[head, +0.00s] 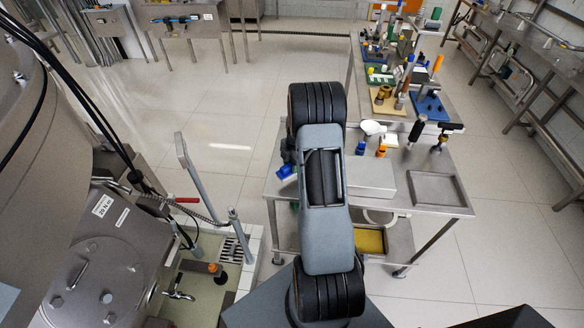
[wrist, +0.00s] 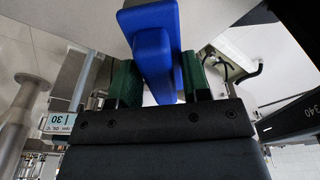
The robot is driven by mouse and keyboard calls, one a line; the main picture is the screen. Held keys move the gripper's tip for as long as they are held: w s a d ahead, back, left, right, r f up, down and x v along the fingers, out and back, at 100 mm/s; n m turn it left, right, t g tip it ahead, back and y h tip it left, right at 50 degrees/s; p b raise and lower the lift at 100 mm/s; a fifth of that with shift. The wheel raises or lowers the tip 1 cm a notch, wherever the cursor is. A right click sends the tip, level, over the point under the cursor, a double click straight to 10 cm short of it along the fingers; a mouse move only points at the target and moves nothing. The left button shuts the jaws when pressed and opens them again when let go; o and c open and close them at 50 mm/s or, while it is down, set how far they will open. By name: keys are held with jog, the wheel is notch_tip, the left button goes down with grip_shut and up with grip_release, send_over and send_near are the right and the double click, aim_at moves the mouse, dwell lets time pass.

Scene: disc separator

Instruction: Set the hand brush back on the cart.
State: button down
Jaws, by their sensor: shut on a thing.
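The hand brush (wrist: 152,45) shows as a blue handle-like piece in the wrist view. My gripper (wrist: 157,82) is shut on it, with a green finger pad on each side. In the head view a blue piece (head: 287,172), apparently the brush, shows just left of my arm, beside the cart's left edge. My arm hides most of the gripper there. The steel cart (head: 457,168) stands right of my arm. I cannot tell whether the brush touches the cart.
The cart top holds a shallow tray (head: 437,204), a black-handled tool (head: 417,130), a white-headed item and orange and blue pieces. A yellow item (head: 370,241) lies on its lower shelf. A crowded bench (head: 440,105) stands behind. The large steel separator (head: 112,255) fills the left.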

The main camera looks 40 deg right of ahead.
jog(key=shift+w+d+f, duration=0.15)
jog(key=shift+w+f, duration=0.1)
jog(key=shift+f, duration=0.1)
notch_tip(320, 180, down, 3)
jog(key=shift+w+d+r+p, duration=0.1)
jog(key=shift+w+r+p, duration=0.1)
jog(key=shift+p, duration=0.65)
jog(key=shift+f, duration=0.45)
jog(key=shift+f, duration=0.15)
jog(key=c, duration=0.6)
grip_release()
